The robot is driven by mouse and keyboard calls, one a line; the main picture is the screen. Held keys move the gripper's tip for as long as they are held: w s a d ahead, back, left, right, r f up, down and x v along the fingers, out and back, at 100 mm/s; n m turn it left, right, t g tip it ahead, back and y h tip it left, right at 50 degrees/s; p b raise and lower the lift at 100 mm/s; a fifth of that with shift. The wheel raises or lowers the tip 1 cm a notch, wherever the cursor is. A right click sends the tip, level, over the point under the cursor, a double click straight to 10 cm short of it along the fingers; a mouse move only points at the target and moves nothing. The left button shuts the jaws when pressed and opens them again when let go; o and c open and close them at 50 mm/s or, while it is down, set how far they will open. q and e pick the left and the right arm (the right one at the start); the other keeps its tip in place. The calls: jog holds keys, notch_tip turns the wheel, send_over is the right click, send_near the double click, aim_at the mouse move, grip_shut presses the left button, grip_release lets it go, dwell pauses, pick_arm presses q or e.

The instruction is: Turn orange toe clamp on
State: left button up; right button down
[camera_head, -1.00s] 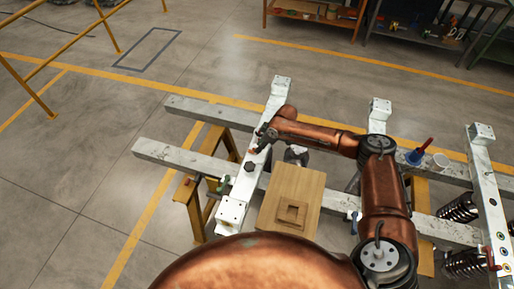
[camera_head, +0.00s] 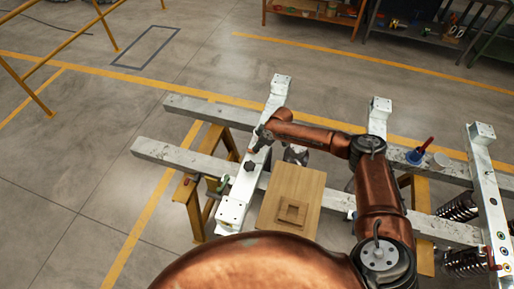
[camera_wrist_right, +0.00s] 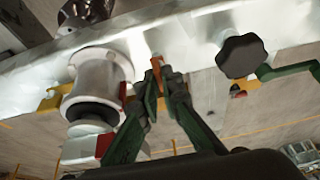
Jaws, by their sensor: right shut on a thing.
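My right gripper (camera_wrist_right: 157,82) is shut on a small orange piece (camera_wrist_right: 156,64), which seems to be part of the orange toe clamp. Most of that clamp is hidden by the fingers. In the head view the right gripper (camera_head: 261,134) is at the upper part of the white crossbeam (camera_head: 232,211), small and partly hidden by its own arm. My left gripper is not in view.
A black knob (camera_wrist_right: 241,55) and a green clamp lever (camera_wrist_right: 288,71) sit right of the fingers. A white cylindrical part (camera_wrist_right: 101,76) stands close on the left. In the head view a wooden board (camera_head: 296,180) lies right of the crossbeam.

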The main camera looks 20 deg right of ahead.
jog(key=shift+p, duration=0.35)
jog(key=m+p, duration=0.2)
jog(key=p, duration=0.1)
jog(key=m+t+h+p, duration=0.1)
jog(key=m+p, duration=0.2)
jog(key=p, duration=0.1)
jog(key=m+h+p, duration=0.1)
jog(key=m+p, duration=0.2)
jog(key=shift+s+a+t, duration=0.3)
jog(key=shift+a+t, duration=0.05)
jog(key=shift+t, duration=0.05)
jog(key=m+h+p, duration=0.1)
jog(key=m+p, duration=0.1)
jog(key=shift+a+m, duration=0.1)
jog(key=shift+m, duration=0.3)
jog(key=shift+f+m+h, duration=0.1)
jog(key=shift+m+h, duration=0.4)
jog(key=shift+m, duration=0.4)
jog(key=shift+w+a+m+h, duration=0.1)
jog(key=shift+m+h, duration=0.4)
jog(key=shift+m, duration=0.7)
pick_arm(q)
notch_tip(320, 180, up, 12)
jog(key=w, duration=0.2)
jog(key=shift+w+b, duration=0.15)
jog(key=shift+b, duration=0.2)
pick_arm(e)
jog(key=shift+m+g+h, duration=0.3)
jog(key=shift+m+h, duration=0.2)
jog(key=shift+m, duration=1)
